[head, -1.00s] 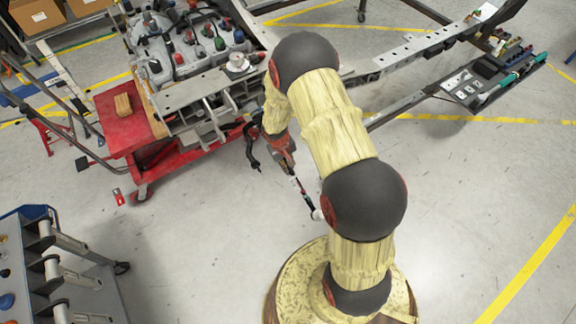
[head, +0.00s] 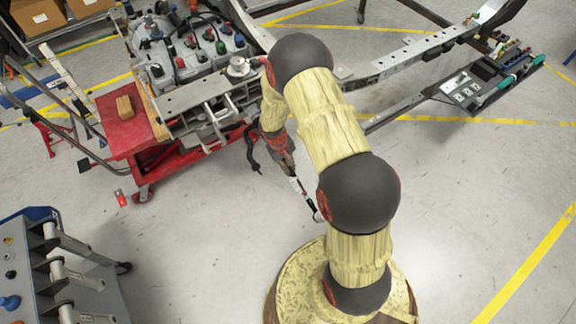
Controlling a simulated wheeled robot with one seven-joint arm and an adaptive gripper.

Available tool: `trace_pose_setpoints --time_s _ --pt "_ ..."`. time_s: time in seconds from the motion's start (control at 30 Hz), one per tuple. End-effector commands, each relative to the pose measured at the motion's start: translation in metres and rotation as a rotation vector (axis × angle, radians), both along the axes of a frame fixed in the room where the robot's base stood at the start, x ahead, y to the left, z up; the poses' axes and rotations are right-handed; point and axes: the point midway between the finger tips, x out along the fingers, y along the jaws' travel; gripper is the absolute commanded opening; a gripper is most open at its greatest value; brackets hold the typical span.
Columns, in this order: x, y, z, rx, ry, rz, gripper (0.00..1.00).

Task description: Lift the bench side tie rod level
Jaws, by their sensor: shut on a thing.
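My gripper (head: 289,170) is below and left of my arm's upper bend, beside the red bench trolley. It is small and partly hidden by my arm, and it is shut on the tie rod (head: 302,194). The rod is thin, with dark and white sections, and slants down to the right from the gripper to a pale round end near my arm's lower joint. Its other end is hidden or too small to make out. I cannot tell from this view whether the rod is level.
The red trolley (head: 122,130) at the left bears an engine and metal frame parts. A black curved part (head: 251,150) hangs at its right edge, close to my gripper. A grey rack (head: 70,270) stands at lower left. The chassis rail (head: 415,55) runs to the upper right. Floor is clear at lower right.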

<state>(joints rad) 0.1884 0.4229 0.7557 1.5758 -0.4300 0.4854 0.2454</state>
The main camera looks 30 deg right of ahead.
Motion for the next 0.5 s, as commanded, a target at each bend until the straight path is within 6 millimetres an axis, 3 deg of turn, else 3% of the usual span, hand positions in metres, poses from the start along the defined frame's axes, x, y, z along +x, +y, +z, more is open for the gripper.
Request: trace_pose_setpoints --time_s 0.03,0.5 --pt "0.000 0.000 0.014 -0.002 0.025 0.002 0.00" --pt "-0.009 -0.001 0.074 -0.012 0.321 0.001 0.00"
